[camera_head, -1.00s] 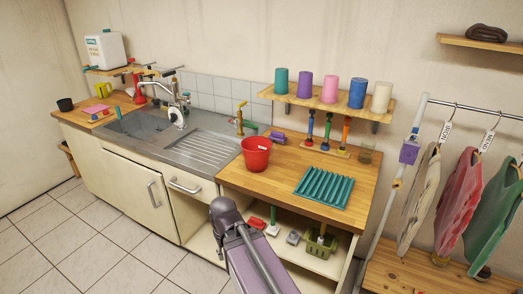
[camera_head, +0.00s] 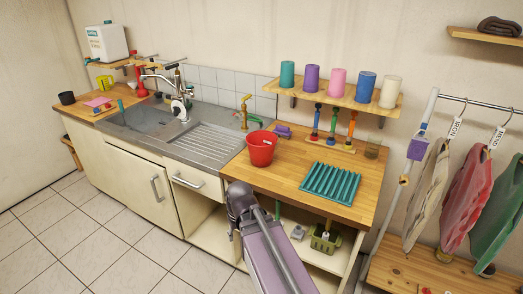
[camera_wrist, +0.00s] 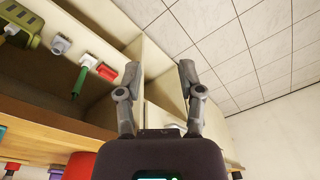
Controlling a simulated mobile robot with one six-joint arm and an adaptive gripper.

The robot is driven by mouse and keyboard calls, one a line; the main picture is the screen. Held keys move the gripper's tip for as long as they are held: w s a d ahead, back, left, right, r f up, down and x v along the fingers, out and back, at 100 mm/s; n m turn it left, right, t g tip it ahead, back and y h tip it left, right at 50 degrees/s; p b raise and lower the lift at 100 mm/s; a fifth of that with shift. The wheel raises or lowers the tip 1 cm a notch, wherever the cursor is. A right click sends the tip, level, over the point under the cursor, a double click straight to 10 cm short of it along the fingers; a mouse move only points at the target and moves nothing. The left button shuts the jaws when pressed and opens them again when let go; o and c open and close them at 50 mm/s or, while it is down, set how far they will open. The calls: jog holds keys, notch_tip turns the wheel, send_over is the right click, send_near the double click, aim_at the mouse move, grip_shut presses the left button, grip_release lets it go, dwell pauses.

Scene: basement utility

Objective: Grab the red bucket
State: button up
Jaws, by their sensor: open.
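The red bucket (camera_head: 262,151) stands upright on the wooden worktop, just right of the sink's drainboard. A small pale patch shows at its rim. In the wrist view part of a red thing, which looks like the bucket (camera_wrist: 79,166), shows at the bottom edge. My gripper (camera_wrist: 158,78) is open and empty, its two fingers apart in front of the cabinet front and tiled floor. The bucket is not between the fingers. In the head view my arm is in front of the counter, below the bucket, and its fingers cannot be made out clearly.
A green ribbed rack (camera_head: 331,183) lies right of the bucket. Colored cylinders stand on a wall shelf (camera_head: 330,95) above. A brass tap (camera_head: 245,112) is behind the bucket. Below the worktop, an open shelf holds a green basket (camera_head: 325,238). Tiled floor (camera_head: 120,248) is clear at front left.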

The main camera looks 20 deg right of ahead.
jog(key=w+d+r+t+y+p, duration=0.1)
jog(key=w+d+r+t, duration=0.2)
jog(key=w+d, duration=0.45)
jog(key=w+d+r+t+y, duration=0.2)
jog(key=w+d+r+t, duration=0.15)
jog(key=w, duration=0.65)
jog(key=w+d+r+t+h, duration=0.1)
jog(key=w+d+r+t, duration=0.2)
jog(key=d, duration=0.7)
jog(key=w+d+r+m+t+h+p, duration=0.1)
jog(key=w+d+r+t+h, duration=0.1)
jog(key=d, duration=0.9)
notch_tip(320, 180, up, 2)
jog(key=w+t, duration=0.1)
jog(key=w, duration=0.2)
jog(key=shift+r+m, duration=0.25)
jog(key=shift+m, duration=0.05)
jog(key=shift+f, duration=0.1)
jog(key=b+x, duration=0.2)
jog(key=x, duration=0.6)
jog(key=shift+w+b, duration=0.3)
jog(key=shift+b, duration=0.1)
jog(key=shift+a, duration=0.1)
